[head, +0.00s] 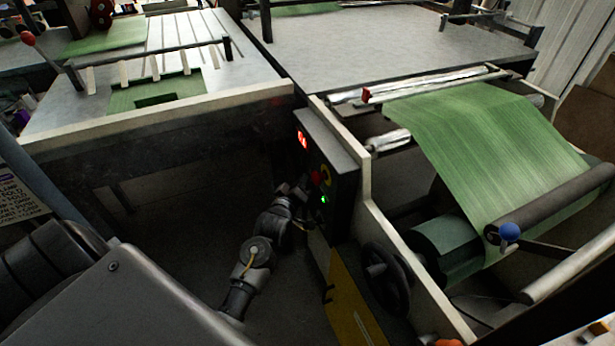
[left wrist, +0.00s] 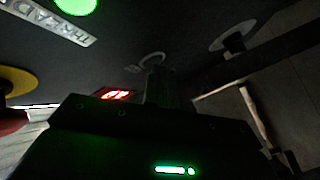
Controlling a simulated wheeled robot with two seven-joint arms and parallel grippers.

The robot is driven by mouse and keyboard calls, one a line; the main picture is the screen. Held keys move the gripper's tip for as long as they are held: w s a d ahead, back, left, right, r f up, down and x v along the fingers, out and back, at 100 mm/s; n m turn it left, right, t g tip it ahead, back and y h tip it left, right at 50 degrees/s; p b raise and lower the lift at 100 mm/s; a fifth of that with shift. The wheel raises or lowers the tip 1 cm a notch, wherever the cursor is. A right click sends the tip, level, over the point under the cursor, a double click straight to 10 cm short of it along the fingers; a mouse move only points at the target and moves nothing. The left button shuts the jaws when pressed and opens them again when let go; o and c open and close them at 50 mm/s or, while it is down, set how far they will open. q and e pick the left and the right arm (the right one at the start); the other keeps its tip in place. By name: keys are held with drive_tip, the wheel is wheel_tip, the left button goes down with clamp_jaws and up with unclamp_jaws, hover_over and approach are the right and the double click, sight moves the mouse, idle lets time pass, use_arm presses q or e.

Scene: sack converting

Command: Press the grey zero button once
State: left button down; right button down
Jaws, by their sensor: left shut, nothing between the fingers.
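The dark control panel (head: 345,187) stands on the machine's side in the head view, with its face turned left. My left gripper (head: 289,190) is at that face, shut and empty. In the left wrist view its dark fingers (left wrist: 157,87) point at a small pale grey ring (left wrist: 152,57) on the panel, which looks like the grey zero button's rim. The fingers hide part of it. I cannot tell whether they touch it. The button cannot be made out in the head view. My right gripper is not in view.
The panel carries a red lit display (head: 302,140), a red stop knob on a yellow disc (left wrist: 14,82), a green lit button (left wrist: 75,5) by a THREAD label (left wrist: 50,22), and a dark knob on a grey disc (left wrist: 233,38). A black handwheel (head: 386,278) sits below right.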

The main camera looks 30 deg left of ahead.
use_arm(q)
drive_tip(key=shift+s, duration=0.1)
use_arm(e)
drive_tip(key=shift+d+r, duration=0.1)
use_arm(q)
drive_tip(key=shift+s+a+p, duration=0.45)
drive_tip(key=shift+s, duration=0.15)
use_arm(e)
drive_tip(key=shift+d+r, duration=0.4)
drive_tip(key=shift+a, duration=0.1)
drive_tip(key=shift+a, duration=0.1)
